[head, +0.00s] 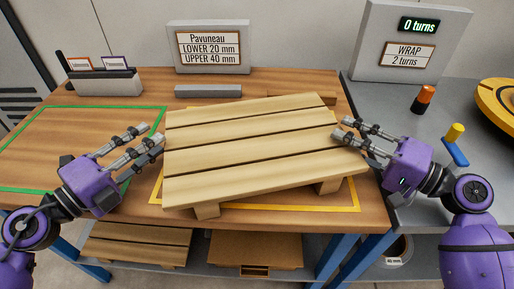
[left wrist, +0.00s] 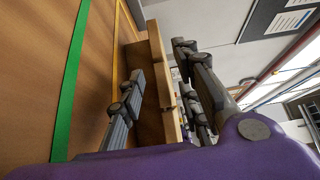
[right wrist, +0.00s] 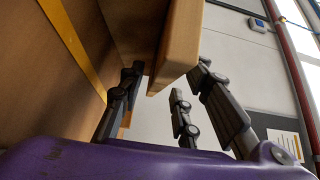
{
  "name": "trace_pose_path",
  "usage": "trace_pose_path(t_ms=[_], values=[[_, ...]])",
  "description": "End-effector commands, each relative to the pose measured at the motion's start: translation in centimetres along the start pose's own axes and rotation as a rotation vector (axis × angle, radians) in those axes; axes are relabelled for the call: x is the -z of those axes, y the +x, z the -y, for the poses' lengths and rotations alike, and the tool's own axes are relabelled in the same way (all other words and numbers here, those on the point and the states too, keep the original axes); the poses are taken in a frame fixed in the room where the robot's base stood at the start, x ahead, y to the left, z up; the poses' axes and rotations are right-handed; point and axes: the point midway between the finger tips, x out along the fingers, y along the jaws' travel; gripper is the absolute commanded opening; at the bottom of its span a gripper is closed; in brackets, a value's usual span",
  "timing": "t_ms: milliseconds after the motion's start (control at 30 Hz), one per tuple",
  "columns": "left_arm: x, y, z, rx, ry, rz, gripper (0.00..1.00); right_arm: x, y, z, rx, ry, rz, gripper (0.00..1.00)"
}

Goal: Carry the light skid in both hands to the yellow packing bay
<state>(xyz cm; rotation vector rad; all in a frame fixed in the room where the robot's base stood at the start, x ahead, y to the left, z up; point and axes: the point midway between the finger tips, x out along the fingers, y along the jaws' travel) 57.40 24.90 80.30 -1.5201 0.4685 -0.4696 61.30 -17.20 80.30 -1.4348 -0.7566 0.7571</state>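The light skid (head: 255,150), a pale slatted wooden pallet, lies over the yellow-outlined packing bay (head: 290,208) in the head view. It is turned askew to the outline, and its feet show at the front; I cannot tell if they all touch the table. My left gripper (head: 150,138) is at its left edge, fingers apart on either side of the skid's edge (left wrist: 155,85) in the left wrist view. My right gripper (head: 347,130) is at its right edge. In the right wrist view its fingers are spread around the board end (right wrist: 180,45), with visible gaps.
A green-outlined area (head: 80,107) is bare at left. Behind are a Pavuneau sign (head: 208,48), a grey bar (head: 208,91) and a card holder (head: 100,82). On the right grey bench are an orange-black cylinder (head: 423,99) and a yellow-blue tool (head: 455,145). Another skid (head: 138,245) lies below.

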Motion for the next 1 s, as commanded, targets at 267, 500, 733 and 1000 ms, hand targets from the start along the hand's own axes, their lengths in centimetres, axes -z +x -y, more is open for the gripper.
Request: trace_pose_path(t_ms=[267, 500, 733, 1000], values=[[0.0, -5.5, 0.0, 0.000, -0.002, 0.002, 0.31, 0.0, 0.0, 0.0, 0.000, 0.000, 0.000, 0.31], [0.0, -7.2, 0.0, 0.001, 0.001, 0.001, 0.31, 0.0, -0.4, 0.0, -0.001, 0.001, -0.001, 0.31], [0.0, -7.2, 0.1, 0.001, 0.001, 0.000, 0.31, 0.0, -4.0, -0.1, -0.004, 0.002, -0.002, 0.31], [0.0, -7.2, 0.0, 0.001, 0.001, 0.000, 0.31, 0.0, -9.6, -0.1, -0.003, 0.001, -0.002, 0.31]])
